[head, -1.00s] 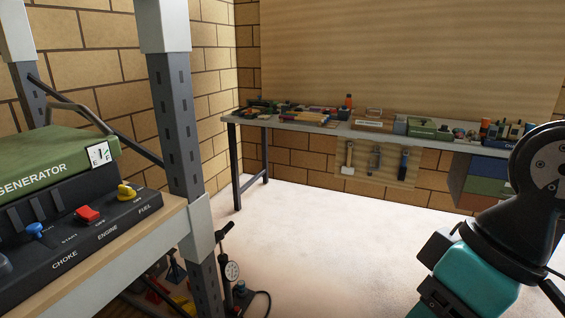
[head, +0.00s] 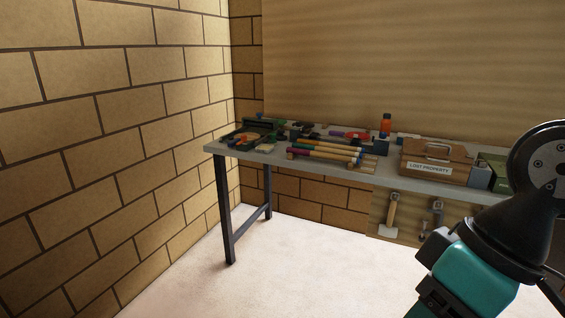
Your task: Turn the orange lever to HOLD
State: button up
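I see no orange lever that I can make out in the head view, and no HOLD marking. Part of my arm shows at the right edge, with a teal link and black joints. My gripper's fingers are not in the picture, so I cannot see whether they hold anything. The workbench (head: 222,150) stands ahead against the back wall, with many small things on it. Some at its left end are too small to tell apart.
On the bench are a wooden box labelled LOST PROPERTY (head: 432,165), several long-handled tools (head: 325,153), an orange bottle (head: 386,124) and a green case (head: 494,170). A mallet (head: 391,213) hangs below the front. A brick wall (head: 110,130) runs along the left. The pale floor (head: 290,270) between is clear.

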aim_at(244, 138)
jog(key=u, duration=0.05)
jog(key=i, duration=1.9)
jog(key=u, duration=0.15)
